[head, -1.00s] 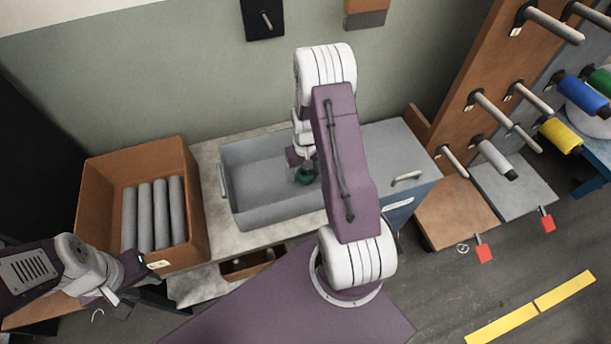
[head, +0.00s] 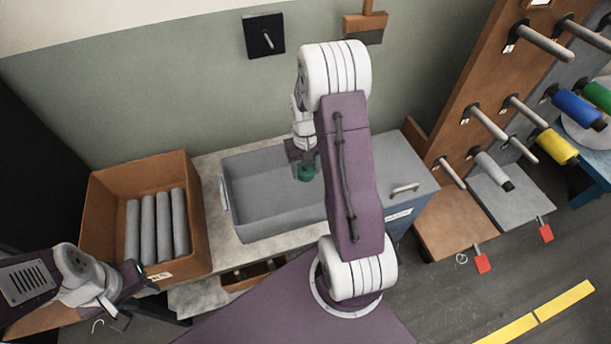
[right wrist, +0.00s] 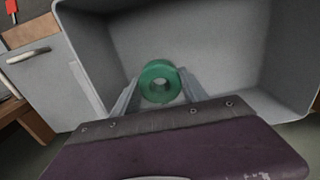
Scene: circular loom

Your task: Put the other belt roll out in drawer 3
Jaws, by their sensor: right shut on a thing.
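My right gripper (right wrist: 160,88) is shut on a green belt roll (right wrist: 160,80), a ring with a hole in its middle. The roll also shows in the head view (head: 306,172), at the gripper's lower end. It appears to be above the inside of an open grey bin (head: 240,220); its exact height is unclear. An open brown drawer (head: 238,284) shows under the bench front, partly hidden by my arm; its number cannot be read. My left gripper (head: 118,305) is at the lower left, near a brown box; its fingers are too unclear to judge.
The brown box (head: 102,200) holds several grey rolls (head: 163,228). A peg board (head: 480,70) with spools is further right.

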